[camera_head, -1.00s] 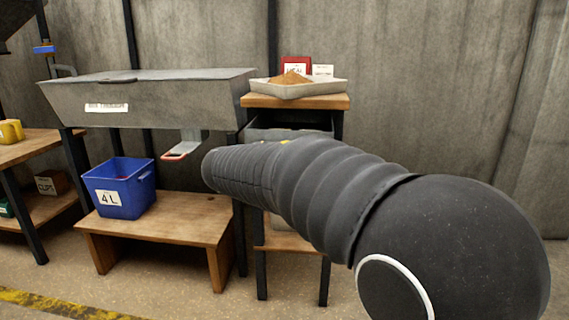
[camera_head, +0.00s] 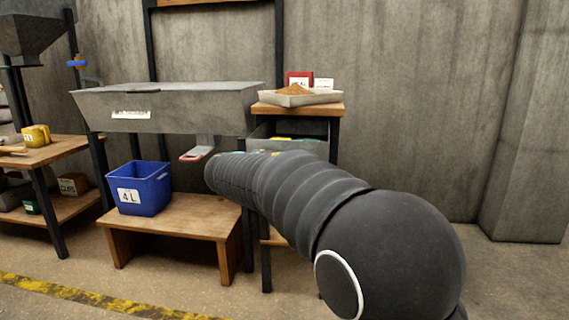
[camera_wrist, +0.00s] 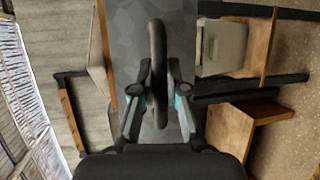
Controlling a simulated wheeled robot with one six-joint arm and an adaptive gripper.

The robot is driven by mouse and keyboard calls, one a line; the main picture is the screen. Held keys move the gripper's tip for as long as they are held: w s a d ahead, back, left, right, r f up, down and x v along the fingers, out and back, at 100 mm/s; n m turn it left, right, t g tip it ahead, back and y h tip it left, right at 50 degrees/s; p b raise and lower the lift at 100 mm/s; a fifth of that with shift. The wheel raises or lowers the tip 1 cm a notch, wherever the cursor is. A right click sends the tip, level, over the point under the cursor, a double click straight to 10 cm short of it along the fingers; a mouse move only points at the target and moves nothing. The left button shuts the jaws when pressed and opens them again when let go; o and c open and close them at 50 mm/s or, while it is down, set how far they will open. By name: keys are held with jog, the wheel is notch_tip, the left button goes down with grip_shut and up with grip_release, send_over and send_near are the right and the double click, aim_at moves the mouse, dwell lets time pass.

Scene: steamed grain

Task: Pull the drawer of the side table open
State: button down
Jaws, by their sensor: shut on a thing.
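The side table (camera_head: 298,109) stands right of the metal hopper, with a wooden top and dark legs. Its grey drawer (camera_head: 262,131) is pulled out under the top, and yellow and green items show inside. My arm covers the drawer's front in the head view, and my gripper is hidden there. In the wrist view my gripper (camera_wrist: 159,98) is shut on the dark bar handle (camera_wrist: 157,45), which stands before the grey drawer front (camera_wrist: 128,30).
A tray (camera_head: 322,98) of brown grain and small red and white cards stand on the side table. A blue bin (camera_head: 152,197) sits on a low wooden bench (camera_head: 190,226) to the left. Floor at the right is open up to the wall.

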jog(key=shift+d, duration=0.15)
jog(key=c, duration=1.2)
grip_release()
jog(key=shift+a, duration=0.2)
jog(key=v, duration=1.2)
jog(key=shift+w, duration=0.1)
